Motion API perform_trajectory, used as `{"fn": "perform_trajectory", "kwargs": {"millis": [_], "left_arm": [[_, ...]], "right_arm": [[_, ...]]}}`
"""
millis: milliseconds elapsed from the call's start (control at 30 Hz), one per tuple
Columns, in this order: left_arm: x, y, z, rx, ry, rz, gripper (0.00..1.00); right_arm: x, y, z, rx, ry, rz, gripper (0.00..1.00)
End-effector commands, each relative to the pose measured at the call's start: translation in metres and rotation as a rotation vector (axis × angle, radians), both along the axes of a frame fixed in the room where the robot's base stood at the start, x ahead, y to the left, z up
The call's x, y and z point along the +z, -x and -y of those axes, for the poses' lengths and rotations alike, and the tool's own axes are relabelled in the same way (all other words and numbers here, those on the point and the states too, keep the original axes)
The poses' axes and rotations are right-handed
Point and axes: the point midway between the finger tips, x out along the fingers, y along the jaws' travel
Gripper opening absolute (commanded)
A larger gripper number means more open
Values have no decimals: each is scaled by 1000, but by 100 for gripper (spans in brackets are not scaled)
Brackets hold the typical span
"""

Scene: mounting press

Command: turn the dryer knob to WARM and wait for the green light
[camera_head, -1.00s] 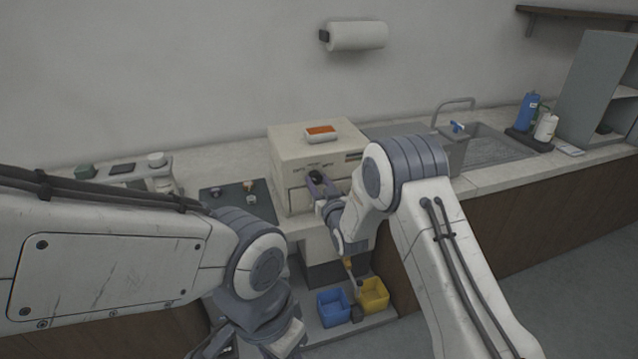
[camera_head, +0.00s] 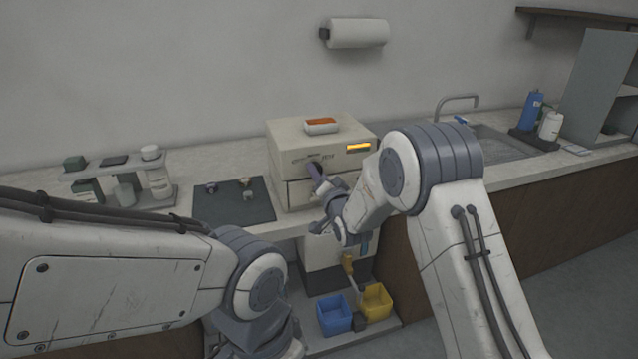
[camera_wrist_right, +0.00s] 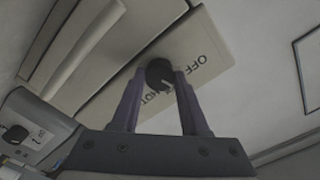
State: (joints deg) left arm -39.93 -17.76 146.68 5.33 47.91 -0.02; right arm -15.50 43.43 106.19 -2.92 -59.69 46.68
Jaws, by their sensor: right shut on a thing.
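The dryer (camera_head: 290,152) is a cream box on the counter with a dark round knob on its front. In the right wrist view the knob (camera_wrist_right: 159,72) sits between the two purple fingers of my right gripper (camera_wrist_right: 160,82), shut on it. In the head view my right gripper (camera_head: 314,168) reaches the dryer front and hides the knob. The lettering OFF and part of another word show beside the knob; I cannot read its setting for sure. The dryer's indicator window (camera_head: 358,147) glows amber-yellow; no green shows. My left gripper is out of the frame; only its arm shows.
An orange-and-white item (camera_head: 321,125) lies on the dryer. A dark mat (camera_head: 232,203) with small pieces and a rack (camera_head: 118,166) are at left. Blue (camera_head: 334,316) and yellow (camera_head: 376,303) bins stand below. A sink (camera_head: 492,146) and bottles are at right.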

Motion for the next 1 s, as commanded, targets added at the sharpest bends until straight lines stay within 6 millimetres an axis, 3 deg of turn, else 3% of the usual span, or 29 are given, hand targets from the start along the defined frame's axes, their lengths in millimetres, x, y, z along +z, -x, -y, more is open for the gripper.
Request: {"fn": "perform_trajectory", "kwargs": {"millis": [100,433,1000], "left_arm": [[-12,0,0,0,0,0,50],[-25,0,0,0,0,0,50],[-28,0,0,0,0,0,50]], "right_arm": [[-3,0,1,-2,-85,-27,0],[-1,0,1,-2,-248,-81,0],[-1,0,2,-3,-296,-98,0]]}}
